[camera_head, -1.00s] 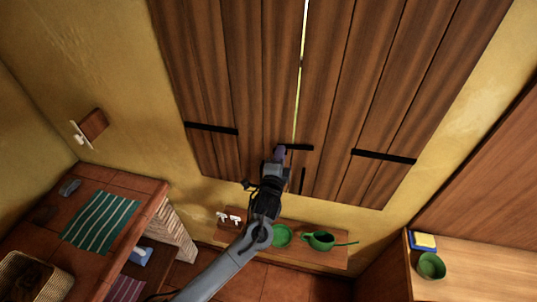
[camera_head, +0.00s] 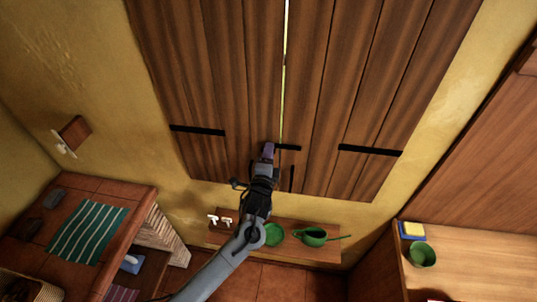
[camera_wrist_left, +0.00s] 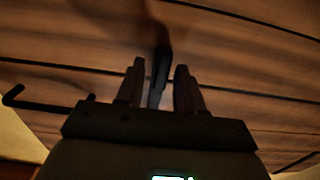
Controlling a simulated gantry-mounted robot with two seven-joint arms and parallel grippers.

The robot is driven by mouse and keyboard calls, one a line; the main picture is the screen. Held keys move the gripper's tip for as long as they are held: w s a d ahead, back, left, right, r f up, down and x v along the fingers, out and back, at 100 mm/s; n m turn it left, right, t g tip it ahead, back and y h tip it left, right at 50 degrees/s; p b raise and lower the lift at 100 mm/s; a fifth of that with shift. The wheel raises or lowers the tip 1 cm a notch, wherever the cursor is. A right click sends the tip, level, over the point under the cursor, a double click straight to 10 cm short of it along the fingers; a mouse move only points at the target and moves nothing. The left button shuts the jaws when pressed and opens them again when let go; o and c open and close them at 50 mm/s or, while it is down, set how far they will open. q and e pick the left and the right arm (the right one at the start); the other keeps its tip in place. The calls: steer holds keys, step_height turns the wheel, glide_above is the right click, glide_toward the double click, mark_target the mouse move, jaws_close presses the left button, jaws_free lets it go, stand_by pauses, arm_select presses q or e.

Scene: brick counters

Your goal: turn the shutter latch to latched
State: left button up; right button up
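The closed wooden shutters (camera_head: 335,85) have a narrow bright gap between their two leaves. A short black bar (camera_head: 290,148), apparently the latch, lies roughly level at the gap near the lower edge. Its left end is hidden by my left gripper (camera_head: 268,148). In the left wrist view, the fingers of my left gripper (camera_wrist_left: 158,85) are apart, with a dark bar (camera_wrist_left: 163,65) between them. I see a slim gap beside the bar, so the fingers do not look closed on it. My right gripper is not in view.
A short upright black strip (camera_head: 292,178) is just below the bar. Black hinge straps (camera_head: 197,131) cross both leaves. Below, a wooden shelf (camera_head: 328,255) carries a green dish (camera_head: 273,235) and a green watering can (camera_head: 314,236). Brick counter at left, wooden counter at right.

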arm_select(q)
steer(key=shift+s, duration=0.15)
steer(key=s+a+b, duration=0.1)
steer(key=s, duration=0.9)
steer(key=shift+s, duration=0.25)
steer(key=shift+a, duration=0.1)
stand_by(0.3)
